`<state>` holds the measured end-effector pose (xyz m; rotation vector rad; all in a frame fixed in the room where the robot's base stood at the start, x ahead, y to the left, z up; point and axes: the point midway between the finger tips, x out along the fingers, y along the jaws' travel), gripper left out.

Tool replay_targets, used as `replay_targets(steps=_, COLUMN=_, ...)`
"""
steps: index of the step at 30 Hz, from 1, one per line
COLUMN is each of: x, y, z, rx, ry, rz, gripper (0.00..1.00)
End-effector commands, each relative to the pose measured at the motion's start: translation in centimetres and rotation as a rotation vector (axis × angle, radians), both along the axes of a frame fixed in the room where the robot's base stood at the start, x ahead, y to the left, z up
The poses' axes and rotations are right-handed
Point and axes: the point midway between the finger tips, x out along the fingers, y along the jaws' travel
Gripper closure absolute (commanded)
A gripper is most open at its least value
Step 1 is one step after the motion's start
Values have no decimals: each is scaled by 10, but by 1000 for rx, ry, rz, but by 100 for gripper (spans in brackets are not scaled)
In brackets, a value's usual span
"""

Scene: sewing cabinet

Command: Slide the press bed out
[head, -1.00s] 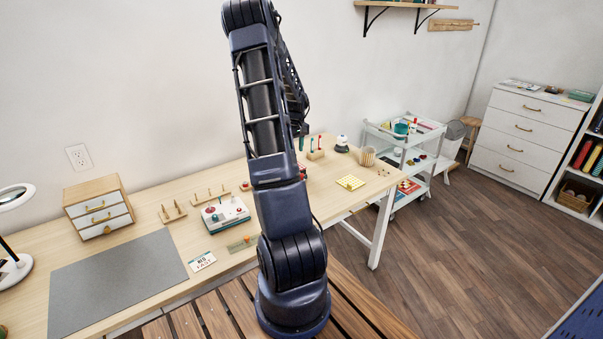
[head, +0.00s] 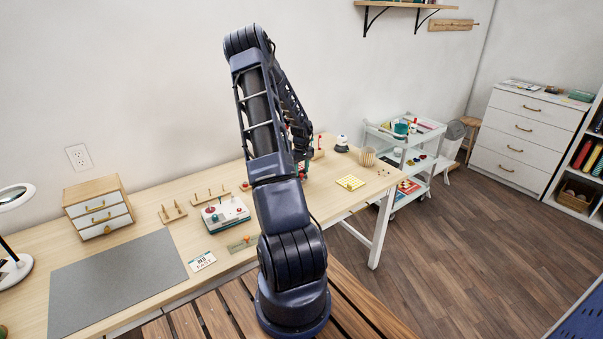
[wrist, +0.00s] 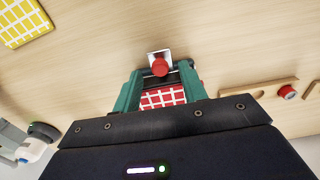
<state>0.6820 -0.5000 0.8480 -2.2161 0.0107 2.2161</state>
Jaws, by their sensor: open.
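A teal press (wrist: 129,94) is in the wrist view, its two uprights standing beyond the dark body of my gripper (wrist: 165,118). Between the uprights lies a red-and-white gridded piece, which looks like the press bed (wrist: 163,98). A red knob (wrist: 160,66) on a small white plate shows just beyond it. My gripper is open and is over the near side of the press; its fingertips are hard to make out, and I cannot tell if they touch anything. In the head view my arm hides the gripper and most of the press.
A yellow gridded pad (head: 350,183) lies right of my arm, also in the wrist view (wrist: 20,20). A wooden rack with red-topped pieces (head: 318,147) and a white-and-dark device (head: 342,143) stand at the back. A white box with a red knob (head: 224,213) is left.

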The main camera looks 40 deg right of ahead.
Motion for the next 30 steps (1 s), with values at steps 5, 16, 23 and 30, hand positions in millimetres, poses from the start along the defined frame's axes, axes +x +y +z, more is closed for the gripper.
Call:
replay_targets(steps=5, x=0, y=0, z=-12, rx=-1, ry=0, rz=1, gripper=58)
replay_targets(steps=16, x=0, y=0, z=-14, rx=-1, ry=0, rz=1, gripper=66)
replay_targets(steps=23, x=0, y=0, z=-14, rx=-1, ry=0, rz=1, gripper=100)
replay_targets(steps=30, x=-9, y=0, z=-14, rx=1, ry=0, rz=-1, gripper=100)
